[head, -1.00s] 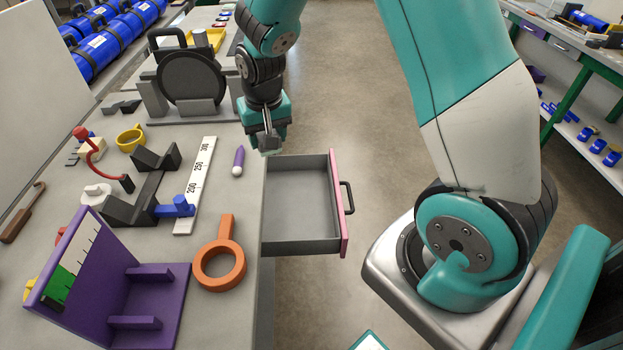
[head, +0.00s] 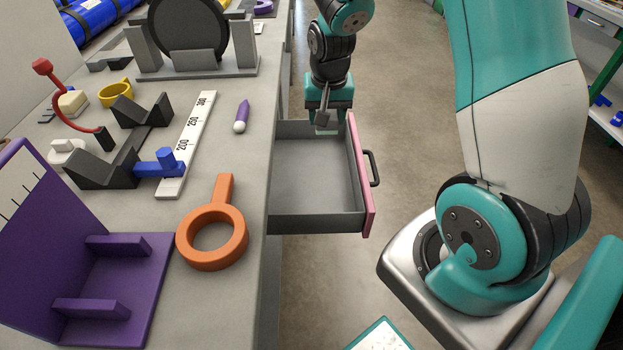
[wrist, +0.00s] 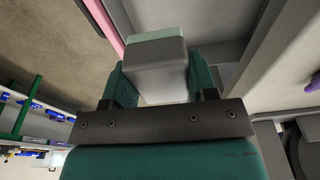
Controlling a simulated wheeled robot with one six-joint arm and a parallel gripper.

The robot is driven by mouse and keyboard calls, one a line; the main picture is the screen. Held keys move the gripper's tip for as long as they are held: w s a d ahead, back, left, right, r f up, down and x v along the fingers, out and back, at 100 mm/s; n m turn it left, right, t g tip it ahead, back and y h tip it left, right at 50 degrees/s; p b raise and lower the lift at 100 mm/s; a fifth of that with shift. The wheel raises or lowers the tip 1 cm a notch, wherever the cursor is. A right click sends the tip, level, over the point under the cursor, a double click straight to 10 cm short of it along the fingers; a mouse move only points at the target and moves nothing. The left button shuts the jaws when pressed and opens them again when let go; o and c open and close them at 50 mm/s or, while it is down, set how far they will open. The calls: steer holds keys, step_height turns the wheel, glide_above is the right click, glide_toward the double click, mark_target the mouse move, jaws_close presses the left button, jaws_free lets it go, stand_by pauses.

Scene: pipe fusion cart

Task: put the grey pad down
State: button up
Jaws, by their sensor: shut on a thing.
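The grey pad (wrist: 156,68) is a block with a pale green layer at its far end, seen in the wrist view. My gripper (wrist: 163,85) is shut on it, one teal finger on each side. I cannot tell the pad's exact height over the drawer. The drawer has grey walls, a pink front and a dark handle, and its visible floor is empty.
The bench left of the drawer holds an orange ring (head: 212,240), a purple marker (head: 241,117), a white ruler (head: 189,145), a purple stand (head: 140,275) and black V-blocks (head: 103,165). Open floor lies right of the drawer.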

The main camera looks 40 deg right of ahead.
mark_target(323, 178)
step_height(323, 178, down, 17)
steer(key=shift+a+f, duration=0.1)
stand_by(0.3)
steer(key=shift+f+b, duration=0.1)
steer(key=shift+b, duration=0.2)
steer(key=o, duration=0.8)
